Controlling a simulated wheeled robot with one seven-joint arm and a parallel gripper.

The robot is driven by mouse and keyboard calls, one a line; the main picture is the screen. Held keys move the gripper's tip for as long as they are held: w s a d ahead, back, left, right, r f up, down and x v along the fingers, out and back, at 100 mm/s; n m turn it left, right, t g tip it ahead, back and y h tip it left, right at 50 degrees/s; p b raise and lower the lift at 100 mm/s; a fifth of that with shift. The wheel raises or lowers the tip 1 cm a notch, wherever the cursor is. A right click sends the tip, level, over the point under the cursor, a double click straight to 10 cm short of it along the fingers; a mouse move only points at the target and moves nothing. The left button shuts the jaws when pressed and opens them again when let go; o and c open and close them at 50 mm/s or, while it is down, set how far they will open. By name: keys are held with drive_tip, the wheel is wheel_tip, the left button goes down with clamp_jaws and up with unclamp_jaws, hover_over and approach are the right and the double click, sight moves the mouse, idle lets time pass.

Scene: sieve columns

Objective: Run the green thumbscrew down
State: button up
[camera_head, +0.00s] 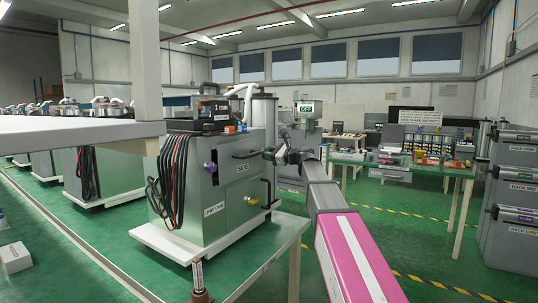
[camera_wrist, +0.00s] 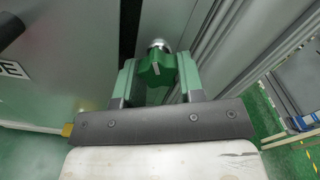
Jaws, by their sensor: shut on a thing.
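The green thumbscrew (camera_wrist: 156,70) shows in the wrist view with a pale line on its head and a silver collar behind it. My gripper (camera_wrist: 157,84) has one green-and-grey finger on each side of the thumbscrew and is shut on it. In the head view my pink and grey arm reaches to the grey cabinet (camera_head: 226,205), and my gripper (camera_head: 271,155) is at its upper right edge. There the thumbscrew is too small and covered to make out clearly. A purple knob (camera_head: 210,167) and a yellow knob (camera_head: 250,200) are on the cabinet's faces.
A dark handle (camera_wrist: 10,28) sticks out at the left of the wrist view. Metal uprights (camera_wrist: 240,40) stand close on the right. Black cables (camera_head: 172,185) hang on the cabinet's left side. A green-topped table (camera_head: 440,171) and grey racks (camera_head: 513,205) stand to the right.

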drive_tip(key=shift+f+m, duration=0.1)
drive_tip(key=shift+m, duration=0.6)
drive_tip(key=shift+s, duration=0.1)
drive_tip(key=o, duration=0.6)
drive_tip(key=shift+o, duration=0.2)
drive_tip(key=v, duration=1)
drive_tip(key=shift+s+d, duration=0.2)
drive_tip(key=shift+d, duration=0.2)
